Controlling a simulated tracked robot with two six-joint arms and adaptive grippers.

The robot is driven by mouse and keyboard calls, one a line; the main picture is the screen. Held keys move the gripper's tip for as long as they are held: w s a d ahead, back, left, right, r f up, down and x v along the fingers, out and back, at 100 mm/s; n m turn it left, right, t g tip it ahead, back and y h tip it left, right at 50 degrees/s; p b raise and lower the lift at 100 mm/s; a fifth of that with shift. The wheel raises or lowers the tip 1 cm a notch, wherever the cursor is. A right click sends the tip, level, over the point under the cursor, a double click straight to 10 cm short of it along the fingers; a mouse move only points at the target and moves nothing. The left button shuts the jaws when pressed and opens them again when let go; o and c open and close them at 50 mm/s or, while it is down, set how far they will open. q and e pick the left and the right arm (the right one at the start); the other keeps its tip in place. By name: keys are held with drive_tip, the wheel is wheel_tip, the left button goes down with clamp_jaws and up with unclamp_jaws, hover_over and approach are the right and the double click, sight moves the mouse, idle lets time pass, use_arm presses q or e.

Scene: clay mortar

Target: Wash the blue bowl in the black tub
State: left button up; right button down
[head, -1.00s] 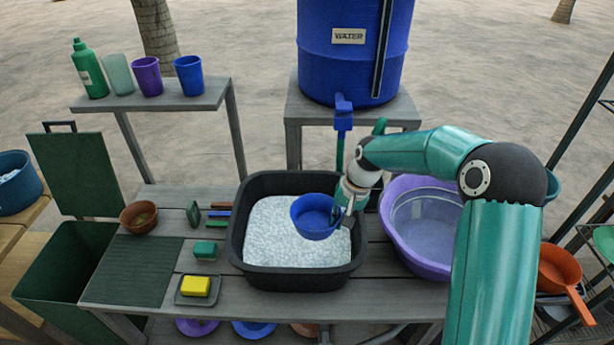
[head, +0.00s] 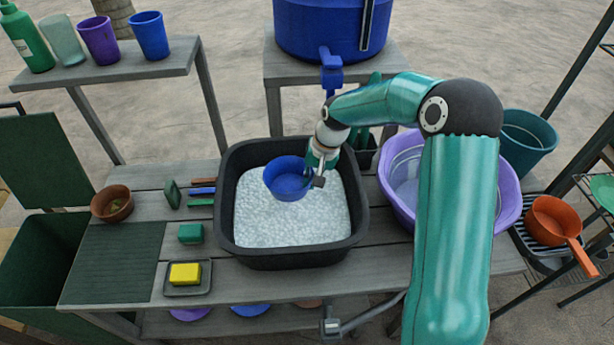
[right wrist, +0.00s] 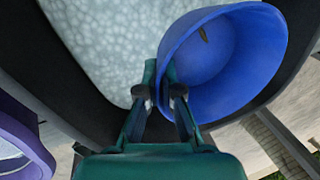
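The blue bowl (head: 284,178) is at the suds in the back middle of the black tub (head: 231,215). My right gripper (head: 317,178) is at the bowl's right side. In the right wrist view the gripper (right wrist: 160,95) has its fingers on the rim of the blue bowl (right wrist: 215,75), pinching it. The bowl's inside is open to view and a small brown spot (right wrist: 203,34) shows on it. White foam (head: 300,222) fills the tub around the bowl. I cannot tell how deep the bowl sits in it. My left gripper is not in view.
A purple basin (head: 400,185) stands right of the tub, partly behind my right arm. A yellow sponge (head: 185,273) on a dish, a green block (head: 190,233), brushes (head: 201,191) and a brown bowl (head: 112,204) lie left. The blue water barrel's tap (head: 331,70) is behind.

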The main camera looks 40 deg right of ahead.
drive_tip(key=b, duration=0.8)
approach(307, 218)
drive_tip(key=x, duration=0.5)
drive_tip(key=shift+w+a+f, duration=0.1)
drive_tip(key=shift+w+f, duration=0.05)
drive_tip(key=shift+f, duration=0.15)
drive_tip(key=shift+f+b, duration=0.35)
drive_tip(key=shift+b, duration=0.05)
drive_tip(key=shift+r, duration=0.2)
